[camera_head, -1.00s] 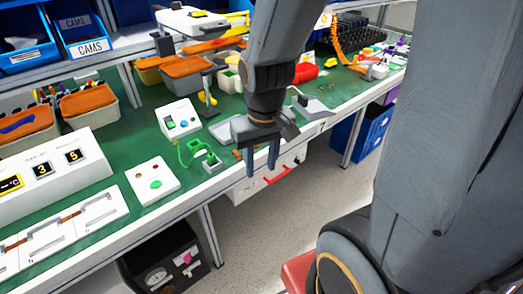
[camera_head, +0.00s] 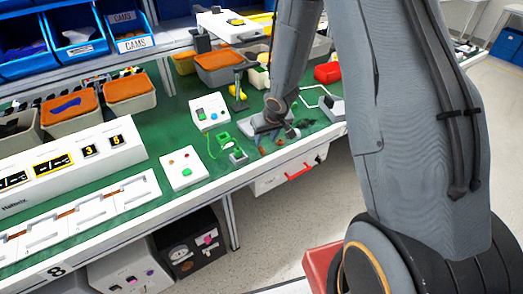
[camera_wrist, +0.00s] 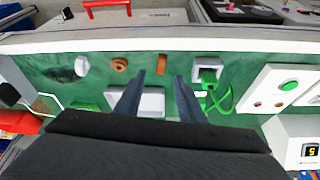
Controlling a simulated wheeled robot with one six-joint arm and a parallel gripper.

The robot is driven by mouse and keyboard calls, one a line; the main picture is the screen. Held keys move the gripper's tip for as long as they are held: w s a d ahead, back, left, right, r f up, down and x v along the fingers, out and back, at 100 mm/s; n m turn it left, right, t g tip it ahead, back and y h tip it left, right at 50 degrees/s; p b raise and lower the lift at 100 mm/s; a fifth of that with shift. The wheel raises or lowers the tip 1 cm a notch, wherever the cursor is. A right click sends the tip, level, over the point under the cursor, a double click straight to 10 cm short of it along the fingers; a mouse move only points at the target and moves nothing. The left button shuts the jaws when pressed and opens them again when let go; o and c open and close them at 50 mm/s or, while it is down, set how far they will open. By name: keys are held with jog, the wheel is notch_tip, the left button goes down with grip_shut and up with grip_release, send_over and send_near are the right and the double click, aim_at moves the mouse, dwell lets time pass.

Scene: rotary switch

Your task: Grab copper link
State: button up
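A small flat copper-orange bar, which looks like the copper link (camera_wrist: 162,65), lies on the green bench mat near its front edge in the wrist view. In the head view the copper link (camera_head: 261,150) is a small brown patch by my gripper (camera_head: 279,135). In the wrist view my gripper (camera_wrist: 160,75) is open and empty, its two dark fingers apart. The bar shows between and just beyond the fingertips. It does not appear touched; the height gap is hard to judge.
A copper ring (camera_wrist: 119,64) and a grey round part (camera_wrist: 82,66) lie to one side. A grey block with green parts (camera_wrist: 208,70) and a green cable stands close on the other. A white tray (camera_wrist: 151,101) lies under the fingers. White switch boxes (camera_head: 181,167) stand farther left.

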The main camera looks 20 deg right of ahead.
aim_at(262, 149)
jog(key=b+x, duration=0.1)
jog(key=x, duration=0.6)
jog(key=shift+s+a, duration=0.1)
jog(key=shift+s, duration=0.1)
grip_shut()
